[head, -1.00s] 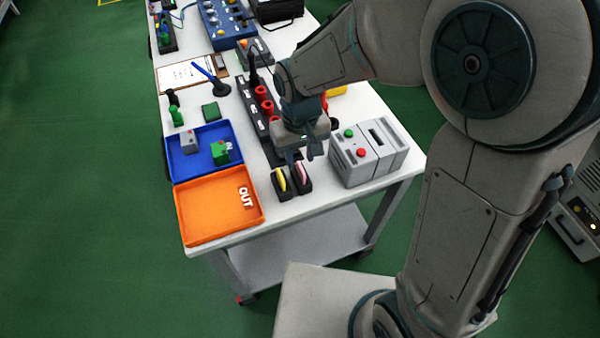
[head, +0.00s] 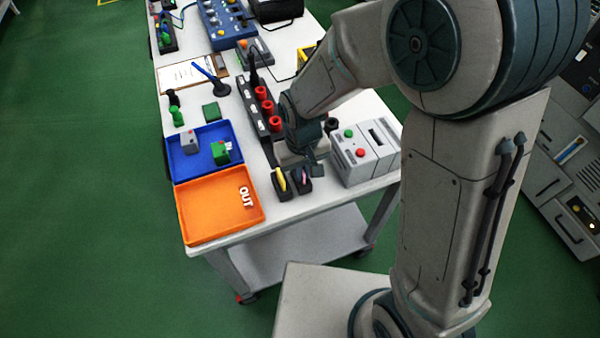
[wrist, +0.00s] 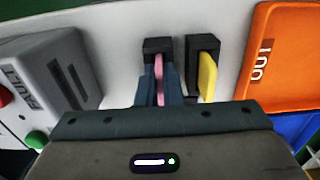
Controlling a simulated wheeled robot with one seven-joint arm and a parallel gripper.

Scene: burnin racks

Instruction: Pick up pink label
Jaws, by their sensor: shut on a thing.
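The pink label (wrist: 159,80) stands upright in a small black holder (wrist: 157,46) in the wrist view. In the head view the pink label (head: 304,174) shows only as a small sliver under my gripper. My gripper (wrist: 160,98) is shut on the pink label, with a finger on each side of it. In the head view my gripper (head: 305,170) is low over the table's front edge. The label's lower part is hidden by the holder and fingers.
A yellow label (wrist: 207,76) stands in its own black holder right beside. An orange OUT tray (head: 215,205) and a blue tray (head: 190,165) with two small blocks lie to the left. A grey box with buttons (head: 365,165) stands close on the right.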

